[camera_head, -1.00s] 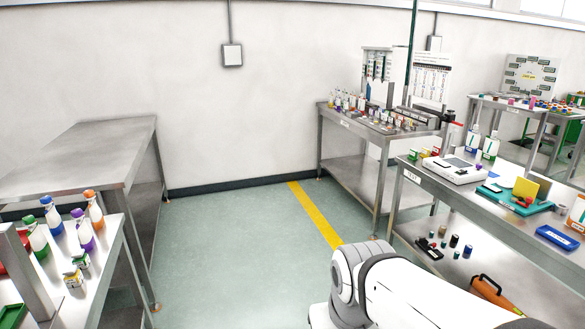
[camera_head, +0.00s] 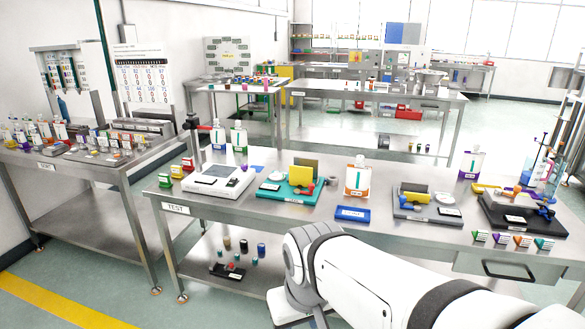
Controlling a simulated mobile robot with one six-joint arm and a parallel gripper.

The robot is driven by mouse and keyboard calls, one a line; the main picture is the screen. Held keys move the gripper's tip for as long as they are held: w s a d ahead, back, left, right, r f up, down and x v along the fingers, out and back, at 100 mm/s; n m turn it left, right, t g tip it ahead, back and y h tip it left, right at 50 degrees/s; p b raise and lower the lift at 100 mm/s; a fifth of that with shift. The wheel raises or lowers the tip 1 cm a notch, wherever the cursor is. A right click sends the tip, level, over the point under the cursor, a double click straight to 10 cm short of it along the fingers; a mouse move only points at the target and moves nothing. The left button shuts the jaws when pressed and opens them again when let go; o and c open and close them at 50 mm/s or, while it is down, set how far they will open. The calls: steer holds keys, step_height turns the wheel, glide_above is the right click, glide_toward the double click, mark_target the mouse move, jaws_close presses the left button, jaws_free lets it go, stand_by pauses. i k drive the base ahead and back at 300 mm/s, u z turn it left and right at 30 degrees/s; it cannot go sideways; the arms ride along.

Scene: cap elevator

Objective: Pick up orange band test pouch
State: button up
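A white pouch with an orange band along its bottom and a green mark on its front (camera_head: 357,180) stands upright on the steel table labelled TEST (camera_head: 330,206). It is near the middle of the table, between the teal device (camera_head: 285,190) and a grey device (camera_head: 427,207). My white arm crosses the lower right, in front of the table. My gripper is not in view.
A blue tray (camera_head: 352,214) lies just in front of the orange band pouch. A white scale (camera_head: 218,180) sits at the left, and a dark device (camera_head: 520,214) at the right. Small colored cards (camera_head: 513,240) line the front right edge. Another table (camera_head: 75,170) stands at left, with floor between.

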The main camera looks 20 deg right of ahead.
mark_target(357, 178)
steer(key=z, duration=0.7)
steer(key=i, duration=2.1)
steer(key=z, duration=0.35)
steer(key=k, duration=0.8)
steer(key=z, duration=0.2)
steer(key=i, duration=0.8)
steer(key=u, duration=0.05)
